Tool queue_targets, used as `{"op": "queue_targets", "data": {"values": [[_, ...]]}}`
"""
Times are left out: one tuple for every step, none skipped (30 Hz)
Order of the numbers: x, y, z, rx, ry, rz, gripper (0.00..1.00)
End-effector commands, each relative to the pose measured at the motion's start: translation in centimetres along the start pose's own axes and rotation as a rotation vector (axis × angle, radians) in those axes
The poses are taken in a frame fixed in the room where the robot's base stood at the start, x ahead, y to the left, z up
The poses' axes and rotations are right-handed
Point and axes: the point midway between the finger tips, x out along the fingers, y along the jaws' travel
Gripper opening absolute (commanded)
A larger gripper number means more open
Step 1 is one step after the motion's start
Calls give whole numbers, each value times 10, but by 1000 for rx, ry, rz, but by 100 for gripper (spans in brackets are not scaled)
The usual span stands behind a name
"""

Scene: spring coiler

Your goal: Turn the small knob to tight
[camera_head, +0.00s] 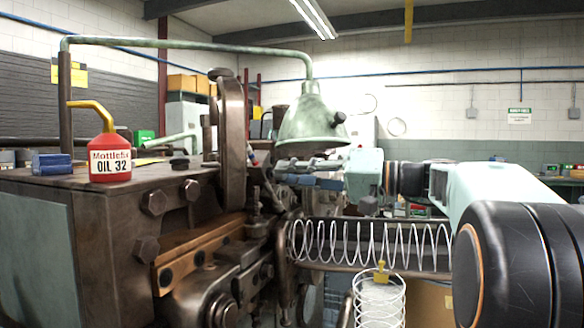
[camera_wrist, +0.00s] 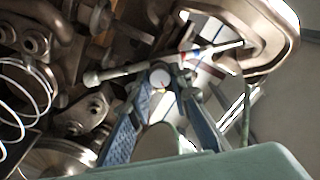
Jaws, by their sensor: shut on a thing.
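The small knob (camera_wrist: 160,77) shows in the wrist view as a pale round end between my fingertips, beside a thin metal rod (camera_wrist: 120,72). My gripper (camera_wrist: 162,80) is shut on it, with one blue finger on each side. In the head view my gripper (camera_head: 284,178) reaches in from the right, below the green lamp shade, at the dark machine (camera_head: 120,210). The knob cannot be made out there. Small red and blue marks lie just beyond the fingertips in the wrist view; I cannot read a tight mark or the knob's setting.
A curved metal arm (camera_wrist: 270,35) is close to the right of the fingers in the wrist view. The green lamp (camera_head: 312,115) hangs just above my gripper. A coiled spring (camera_head: 375,245) runs below my arm. A red oil can (camera_head: 110,155) stands on the machine.

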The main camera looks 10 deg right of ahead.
Motion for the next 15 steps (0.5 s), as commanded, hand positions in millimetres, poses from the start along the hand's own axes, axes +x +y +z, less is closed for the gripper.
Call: {"op": "queue_targets", "data": {"values": [[0, -2, -2, 45, -1, 1, 0], [0, -2, -2, 74, -1, 1, 0], [0, -2, -2, 112, -1, 1, 0], [0, -2, -2, 140, -1, 1, 0], [0, -2, -2, 169, -1, 1, 0], [0, -2, -2, 207, -1, 1, 0], [0, -2, -2, 236, -1, 1, 0], [0, -2, -2, 264, 0, 1, 0], [0, -2, -2, 302, 0, 1, 0], [0, -2, -2, 331, 0, 1, 0], [0, -2, -2, 360, 0, 1, 0], [0, -2, -3, 398, 0, 1, 0], [0, -2, -3, 426, 0, 1, 0], [0, -2, -3, 455, 0, 1, 0], [0, -2, -3, 493, 0, 1, 0]]}}
